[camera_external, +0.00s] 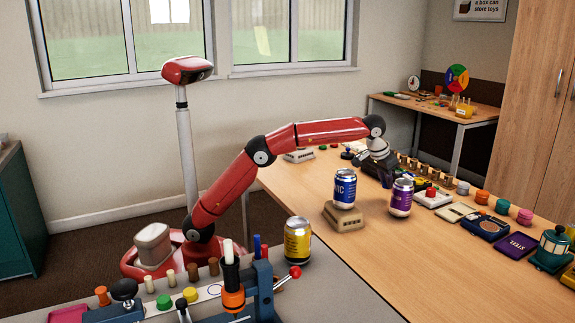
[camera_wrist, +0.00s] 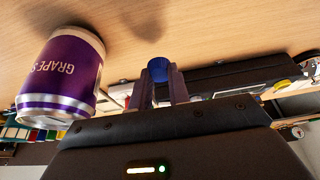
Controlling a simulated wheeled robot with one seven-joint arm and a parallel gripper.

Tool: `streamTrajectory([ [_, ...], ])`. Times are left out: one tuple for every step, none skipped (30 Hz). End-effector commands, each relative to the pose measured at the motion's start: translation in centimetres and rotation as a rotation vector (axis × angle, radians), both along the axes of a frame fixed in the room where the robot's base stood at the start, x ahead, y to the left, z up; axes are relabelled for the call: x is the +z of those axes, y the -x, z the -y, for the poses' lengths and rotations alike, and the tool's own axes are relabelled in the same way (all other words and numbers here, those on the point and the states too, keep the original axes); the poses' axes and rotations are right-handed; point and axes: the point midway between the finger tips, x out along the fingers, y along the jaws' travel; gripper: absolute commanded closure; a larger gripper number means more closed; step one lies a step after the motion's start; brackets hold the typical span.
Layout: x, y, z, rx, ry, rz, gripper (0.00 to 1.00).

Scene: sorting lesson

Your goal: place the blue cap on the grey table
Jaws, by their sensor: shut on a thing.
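The blue cap (camera_wrist: 158,70) is held between the two fingertips of my gripper (camera_wrist: 161,84) in the wrist view. My gripper is shut on it, above the wooden table. The grey table (camera_external: 345,292) is at the front of the external view, apart from my gripper. Its right part is bare.
A purple grape can (camera_external: 401,198) stands close to my gripper; it also shows in the wrist view (camera_wrist: 62,75). A blue can (camera_external: 344,188) stands on a beige block (camera_external: 343,216). A yellow can (camera_external: 297,241) and a blue clamp-like device (camera_external: 264,288) stand on the grey table.

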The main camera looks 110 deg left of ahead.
Motion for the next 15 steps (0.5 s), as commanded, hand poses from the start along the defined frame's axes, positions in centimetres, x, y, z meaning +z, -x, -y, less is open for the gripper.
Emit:
streamTrajectory([
  [1.8,-0.1,0.0,0.001,-0.001,0.003,1.0],
  [2.5,-0.1,-0.1,0.001,-0.001,0.003,1.0],
  [3.3,-0.1,-0.1,0.001,-0.001,0.003,1.0],
  [3.9,-0.1,-0.1,0.001,0.0,0.002,1.0],
  [3.7,-0.1,-0.1,0.001,0.0,0.003,1.0],
  [4.0,-0.1,-0.1,0.001,0.0,0.002,1.0],
  [4.3,-0.1,-0.1,0.001,0.0,0.002,1.0],
  [4.5,-0.1,-0.1,0.001,0.0,0.0,1.0],
  [4.8,-0.1,0.0,0.001,0.0,0.002,1.0],
  [5.0,-0.1,0.0,0.001,0.0,0.002,1.0],
  [5.1,-0.1,0.0,0.001,0.001,0.001,1.0],
  [5.3,0.0,0.0,0.001,0.001,0.001,1.0],
  [5.4,0.0,0.0,0.001,0.0,0.0,1.0],
  [5.4,0.0,0.0,0.001,0.0,0.0,1.0],
  [5.5,0.0,0.0,0.001,0.0,0.0,1.0],
])
